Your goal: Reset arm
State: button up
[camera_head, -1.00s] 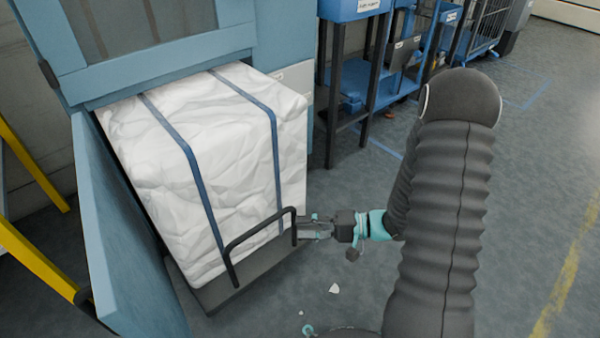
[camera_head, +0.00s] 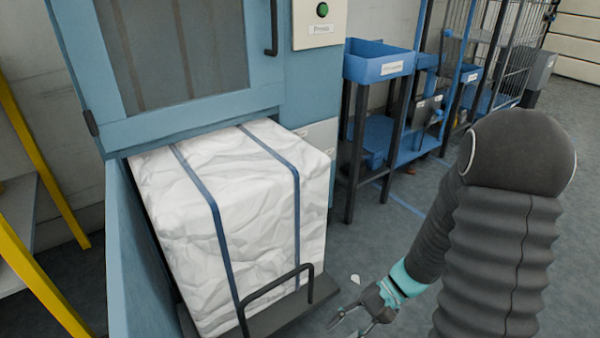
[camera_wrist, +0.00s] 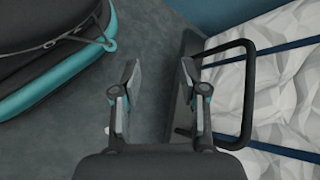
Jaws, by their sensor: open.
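My gripper (camera_head: 352,322) is open and empty, low over the floor to the right of the cart handle. In the wrist view its two fingers (camera_wrist: 160,85) stand apart with grey floor between them. The black handle (camera_head: 278,290) rises from the front edge of a dark cart platform (camera_head: 270,320). In the wrist view the handle (camera_wrist: 247,95) is just right of the right finger; I cannot tell if they touch. A white wrapped bale (camera_head: 235,210) with two blue straps sits on the platform, partly inside the blue press.
The blue press (camera_head: 285,95) stands behind the bale, its door (camera_head: 130,260) open at the left. A yellow frame (camera_head: 35,290) is at far left. Blue bin racks (camera_head: 380,65) stand at the back. A white scrap (camera_head: 355,279) lies on the floor. Floor to the right is clear.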

jog(key=s+d+r+n+t+h+p, duration=0.1)
jog(key=d+r+t+h+p, duration=0.1)
jog(key=r, duration=0.9)
jog(key=s+d+r+n+t+h+p, duration=0.2)
jog(key=r+t+h+p, duration=0.2)
jog(key=r, duration=0.7)
jog(key=s+d+r+n+t+h+p, duration=0.2)
jog(key=r+t+h+p, duration=0.1)
jog(key=r, duration=0.8)
jog(key=shift+s+r+t+h, duration=0.25)
jog(key=shift+t+h, duration=0.15)
jog(key=shift+h, duration=0.1)
jog(key=shift+d, duration=0.1)
